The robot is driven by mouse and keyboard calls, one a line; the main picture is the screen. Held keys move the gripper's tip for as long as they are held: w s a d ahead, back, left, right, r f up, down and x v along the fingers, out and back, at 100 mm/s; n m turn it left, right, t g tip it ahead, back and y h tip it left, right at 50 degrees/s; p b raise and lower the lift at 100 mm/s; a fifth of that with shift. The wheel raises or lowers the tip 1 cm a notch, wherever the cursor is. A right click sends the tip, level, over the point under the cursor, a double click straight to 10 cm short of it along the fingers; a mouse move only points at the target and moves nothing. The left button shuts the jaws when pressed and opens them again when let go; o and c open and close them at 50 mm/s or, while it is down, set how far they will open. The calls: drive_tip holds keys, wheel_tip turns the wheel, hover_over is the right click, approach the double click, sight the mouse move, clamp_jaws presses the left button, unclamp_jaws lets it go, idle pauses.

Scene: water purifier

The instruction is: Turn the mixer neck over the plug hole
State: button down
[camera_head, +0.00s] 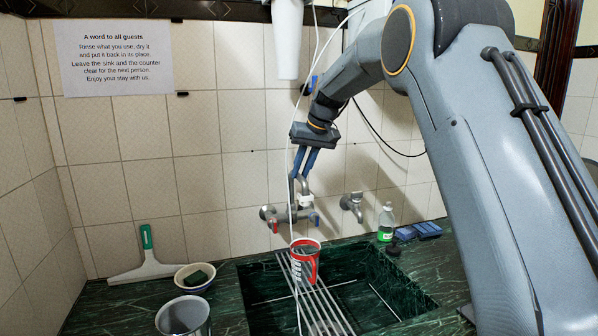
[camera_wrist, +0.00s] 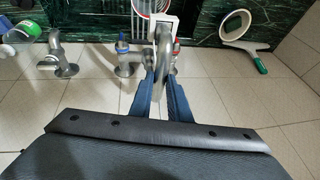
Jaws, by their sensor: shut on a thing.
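The wall mixer (camera_head: 290,214) has a red handle and a blue handle. Its grey mixer neck (camera_head: 307,187) rises from the body and bends over, with a white piece at its end. My gripper (camera_head: 299,176) reaches down from above, its two blue fingers on either side of the neck. In the wrist view my gripper (camera_wrist: 161,78) is shut on the neck (camera_wrist: 163,62), which runs between the fingers. The sink basin (camera_head: 385,285) is dark green marble. The plug hole cannot be made out; a rack and a cup cover part of the basin.
A red and white cup (camera_head: 306,262) stands on the metal rack (camera_head: 322,308) across the sink. A second tap (camera_head: 352,205), a green bottle (camera_head: 386,222) and blue sponges (camera_head: 427,229) are to the right. A bowl (camera_head: 194,278), metal pot (camera_head: 183,318) and squeegee (camera_head: 150,268) are left.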

idle(0.4)
drive_tip(key=c, duration=1.7)
unclamp_jaws()
drive_tip(key=shift+o, duration=0.2)
drive_tip(key=b+v, duration=0.2)
drive_tip(key=v, duration=0.5)
drive_tip(key=shift+d+r, duration=0.15)
drive_tip(key=shift+r, duration=0.2)
drive_tip(key=shift+s, duration=0.15)
